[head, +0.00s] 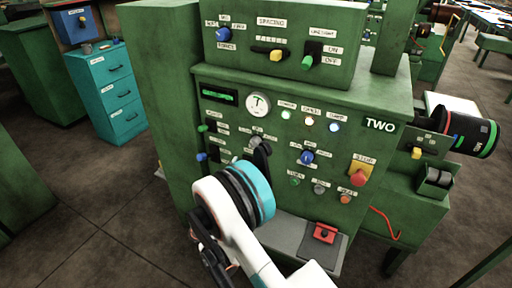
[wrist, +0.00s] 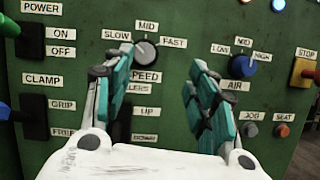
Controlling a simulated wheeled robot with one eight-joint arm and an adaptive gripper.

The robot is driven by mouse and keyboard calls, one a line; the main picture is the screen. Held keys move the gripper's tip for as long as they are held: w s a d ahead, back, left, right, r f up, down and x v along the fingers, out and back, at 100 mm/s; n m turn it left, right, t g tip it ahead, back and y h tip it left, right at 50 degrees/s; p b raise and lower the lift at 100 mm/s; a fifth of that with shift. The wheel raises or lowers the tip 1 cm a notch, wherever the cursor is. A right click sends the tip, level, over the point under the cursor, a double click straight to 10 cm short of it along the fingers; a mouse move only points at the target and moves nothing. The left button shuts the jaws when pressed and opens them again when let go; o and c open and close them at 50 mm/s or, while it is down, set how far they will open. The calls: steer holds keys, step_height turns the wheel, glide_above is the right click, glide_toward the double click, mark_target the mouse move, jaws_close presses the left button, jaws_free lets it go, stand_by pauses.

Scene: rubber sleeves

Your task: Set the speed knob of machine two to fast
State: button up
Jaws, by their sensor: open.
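The machine marked TWO (head: 380,124) is a green cabinet with a panel of controls. In the wrist view its grey speed knob (wrist: 147,50) sits among the labels SLOW at left, MID above and FAST (wrist: 173,43) at right. I cannot tell for certain where its pointer is set. In the head view the knob is at the panel's centre left, beside my fingers. My gripper (wrist: 162,60) is open in front of the panel, its teal-padded fingers apart. The left fingertip is close to the knob's left side; I cannot tell whether it touches.
A blue air knob (wrist: 242,66) lies right of the right finger. Power (wrist: 57,33) and clamp (wrist: 36,116) switches are at left. An orange-backed stop button (head: 360,172) is at the panel's right. A grey ledge with a red control (head: 325,234) juts out below.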

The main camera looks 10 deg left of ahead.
mark_target(253, 145)
step_height(253, 145, down, 3)
steer(key=s+a+n+y, duration=0.1)
steer(key=s+a+n, duration=0.1)
steer(key=shift+t, duration=0.3)
steer(key=b+x, duration=0.2)
steer(key=x, duration=0.5)
steer(key=b+x, duration=0.1)
steer(key=x, duration=0.6)
steer(key=shift+w+a+b, duration=0.1)
steer(key=shift+a+b, duration=0.15)
steer(key=shift+b, duration=0.1)
steer(key=c, duration=1)
